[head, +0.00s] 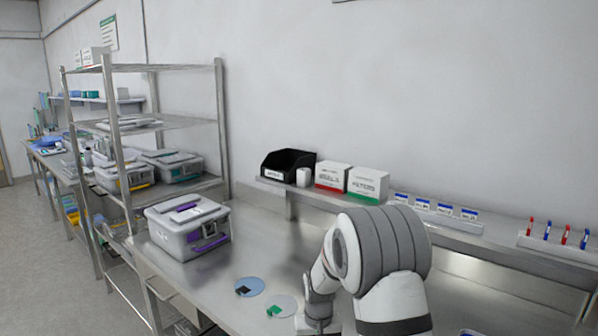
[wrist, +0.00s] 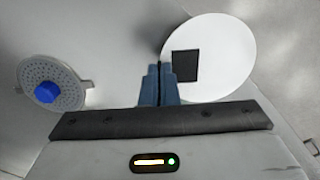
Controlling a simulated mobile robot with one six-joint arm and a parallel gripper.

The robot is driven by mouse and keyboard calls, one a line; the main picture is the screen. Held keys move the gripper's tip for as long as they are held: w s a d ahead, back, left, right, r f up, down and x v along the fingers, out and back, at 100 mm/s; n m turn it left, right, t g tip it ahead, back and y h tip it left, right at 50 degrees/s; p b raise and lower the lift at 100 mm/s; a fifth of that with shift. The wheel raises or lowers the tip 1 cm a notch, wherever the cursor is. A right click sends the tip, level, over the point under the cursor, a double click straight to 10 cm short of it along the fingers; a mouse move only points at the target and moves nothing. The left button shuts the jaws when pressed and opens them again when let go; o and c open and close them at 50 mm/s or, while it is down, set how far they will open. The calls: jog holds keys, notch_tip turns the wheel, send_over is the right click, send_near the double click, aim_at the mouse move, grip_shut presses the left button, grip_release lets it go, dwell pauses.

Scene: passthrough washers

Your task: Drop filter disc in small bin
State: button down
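Two thin round discs lie flat on the steel table in the head view: a pale blue disc (head: 255,282) with a black square, and a whitish disc (head: 285,301) with a green square. The wrist view shows a white disc (wrist: 230,60) with a dark square, just right of the fingers. My gripper (wrist: 160,82) has its two blue-grey fingers together, with nothing visible between them. Its fingertips are hard to make out in the head view. A small open black bin (head: 287,165) with a white label stands on the raised shelf.
A grey perforated disc (wrist: 65,75) with a blue knob lies left of the fingers. A lidded grey box (head: 187,228) stands on the table's left. White cartons (head: 333,175), small labelled blocks (head: 445,209) and a pen rack (head: 560,245) line the shelf. The table centre is partly clear.

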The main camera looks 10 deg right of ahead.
dwell(0.3)
jog(key=d, duration=0.3)
jog(key=shift+d, duration=0.35)
jog(key=shift+a, duration=0.1)
jog(key=shift+s, duration=0.1)
